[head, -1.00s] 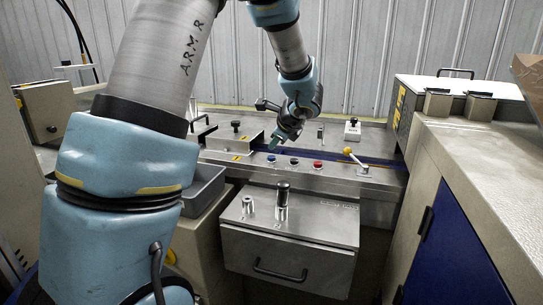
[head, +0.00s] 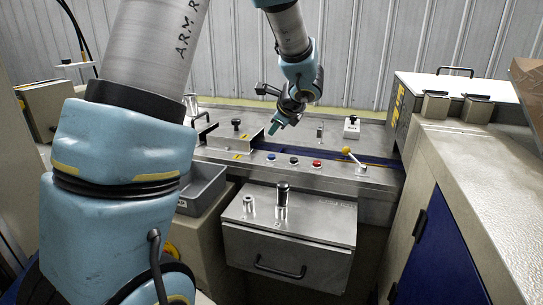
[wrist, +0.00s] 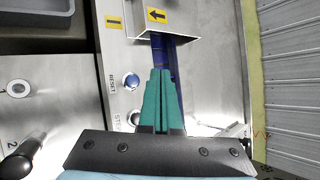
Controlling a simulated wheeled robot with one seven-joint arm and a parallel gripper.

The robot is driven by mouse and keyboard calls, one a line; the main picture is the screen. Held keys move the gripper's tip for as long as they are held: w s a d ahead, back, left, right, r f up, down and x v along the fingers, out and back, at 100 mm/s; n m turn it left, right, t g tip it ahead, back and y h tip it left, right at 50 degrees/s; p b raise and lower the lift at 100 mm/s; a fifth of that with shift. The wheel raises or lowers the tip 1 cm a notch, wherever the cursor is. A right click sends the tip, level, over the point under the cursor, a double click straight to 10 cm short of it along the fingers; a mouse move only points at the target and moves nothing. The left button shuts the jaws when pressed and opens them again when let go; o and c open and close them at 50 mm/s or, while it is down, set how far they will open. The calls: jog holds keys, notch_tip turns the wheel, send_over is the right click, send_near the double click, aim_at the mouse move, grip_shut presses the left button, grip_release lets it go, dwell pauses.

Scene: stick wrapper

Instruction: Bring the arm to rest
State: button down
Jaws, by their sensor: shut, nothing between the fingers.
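My gripper (head: 274,128) hangs above the back part of the stick wrapper machine (head: 340,182), over the blue channel and behind the row of buttons. In the wrist view its two green fingers (wrist: 160,72) are together, with nothing between them. They point along the blue channel (wrist: 164,45) toward a metal cover with yellow arrow labels. My arm reaches in from the upper part of the head view, bent down at the wrist. The fingertips look apart from the machine's surface.
Blue, black and red buttons (head: 316,164) and a yellow-knobbed lever (head: 347,151) stand in front of the channel. A drawer unit (head: 290,238) with two small cylinders on top is nearer. A grey bin (head: 203,186) is at left, a beige cabinet (head: 465,190) at right.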

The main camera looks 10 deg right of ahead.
jog(key=s+a+f+n+g+h, duration=0.1)
jog(key=s+a+f+n+g, duration=0.2)
jog(key=s+a+n, duration=0.7)
jog(key=s+a+f+n+g+h, duration=0.1)
jog(key=s+a+f+n+g, duration=0.2)
jog(key=s+a+n, duration=0.8)
jog(key=shift+a+f+n+g, duration=0.25)
jog(key=shift+n+g, duration=0.45)
jog(key=shift+n, duration=0.5)
